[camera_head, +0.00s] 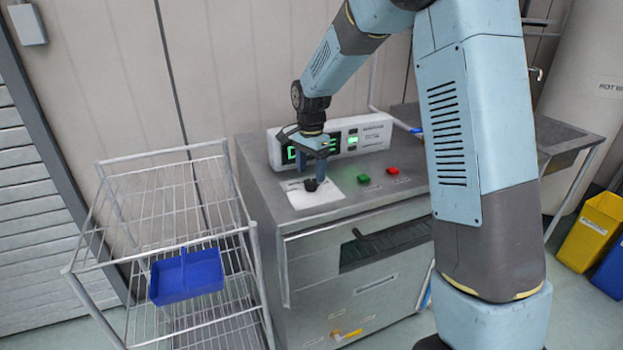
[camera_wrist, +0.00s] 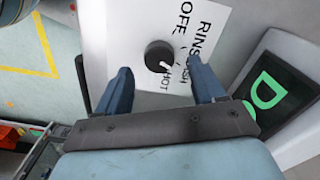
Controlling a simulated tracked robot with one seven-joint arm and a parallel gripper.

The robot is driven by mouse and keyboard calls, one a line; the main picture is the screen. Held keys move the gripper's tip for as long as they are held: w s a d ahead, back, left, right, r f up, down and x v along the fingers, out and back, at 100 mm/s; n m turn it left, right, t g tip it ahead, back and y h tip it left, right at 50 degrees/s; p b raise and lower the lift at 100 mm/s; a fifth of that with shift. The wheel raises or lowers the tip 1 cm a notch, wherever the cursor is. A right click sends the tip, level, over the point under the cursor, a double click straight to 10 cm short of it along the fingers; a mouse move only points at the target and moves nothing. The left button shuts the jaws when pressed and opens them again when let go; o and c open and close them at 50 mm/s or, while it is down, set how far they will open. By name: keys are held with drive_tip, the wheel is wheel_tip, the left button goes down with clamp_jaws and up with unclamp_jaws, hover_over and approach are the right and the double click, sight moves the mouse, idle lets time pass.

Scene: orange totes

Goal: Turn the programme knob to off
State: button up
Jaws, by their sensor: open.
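The programme knob (camera_head: 311,185) is a small dark round knob on a white plate (camera_head: 325,195) on top of the grey machine. In the wrist view the knob (camera_wrist: 158,55) has a white mark pointing to the lower right, towards the HOT and WASH labels. The OFF label (camera_wrist: 186,16) is at the upper right of the knob. My gripper (camera_head: 312,180) points down over the knob. Its fingers (camera_wrist: 162,72) are open, one on each side of the knob, with visible gaps. I cannot tell whether the tips are level with the knob.
A green button (camera_head: 364,179) and a red button (camera_head: 393,170) are right of the plate. A panel with a green display (camera_head: 345,137) stands behind my gripper, partly hidden. A wire rack (camera_head: 165,225) with a blue bin (camera_head: 187,276) is at left; a sink (camera_head: 560,140) is at right.

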sight(311, 181)
drive_tip(key=shift+f, duration=1.75)
drive_tip(key=shift+c, duration=0.2)
drive_tip(key=c, duration=1)
